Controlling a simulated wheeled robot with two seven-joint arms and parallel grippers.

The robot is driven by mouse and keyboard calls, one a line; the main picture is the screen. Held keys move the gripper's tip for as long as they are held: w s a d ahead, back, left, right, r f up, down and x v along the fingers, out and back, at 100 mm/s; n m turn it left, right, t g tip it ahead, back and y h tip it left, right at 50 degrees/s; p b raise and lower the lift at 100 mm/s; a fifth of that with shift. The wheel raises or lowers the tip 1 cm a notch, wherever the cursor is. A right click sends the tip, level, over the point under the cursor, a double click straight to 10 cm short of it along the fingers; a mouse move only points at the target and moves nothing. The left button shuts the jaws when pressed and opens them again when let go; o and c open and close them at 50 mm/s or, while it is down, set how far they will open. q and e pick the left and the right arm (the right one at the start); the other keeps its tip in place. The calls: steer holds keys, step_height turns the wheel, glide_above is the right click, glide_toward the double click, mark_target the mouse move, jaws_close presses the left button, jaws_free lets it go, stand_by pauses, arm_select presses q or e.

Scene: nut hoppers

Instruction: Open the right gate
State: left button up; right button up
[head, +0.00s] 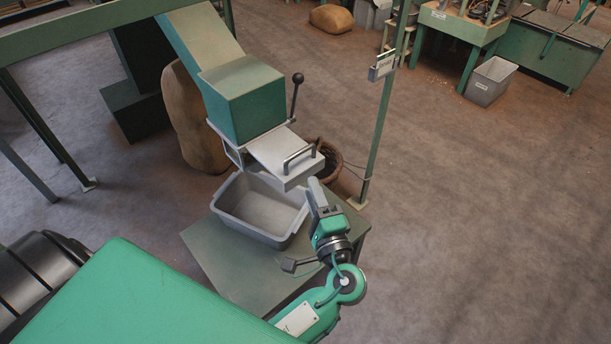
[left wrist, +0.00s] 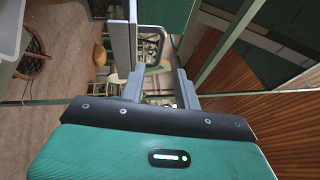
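One hopper (head: 245,100) shows in the head view, a green box fed by a sloping chute. Its pale gate plate (head: 268,152) slopes down at its lower front, with a dark bar handle (head: 299,158) near its end. I cannot tell how far the gate is open. My left gripper (head: 317,188) is just below and right of the handle, apart from it. In the left wrist view, its two fingers (left wrist: 161,88) are spread with nothing between them; the pale plate edge (left wrist: 127,40) and the handle (left wrist: 151,48) show beyond them. My right gripper is not in view.
A grey bin (head: 262,207) stands empty under the gate on a green table (head: 212,245). A black-knobbed lever (head: 296,92) rises beside the hopper. A green post (head: 378,140) and a basket (head: 331,160) stand behind.

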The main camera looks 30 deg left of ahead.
arm_select(q)
steer(key=shift+v, duration=1.35)
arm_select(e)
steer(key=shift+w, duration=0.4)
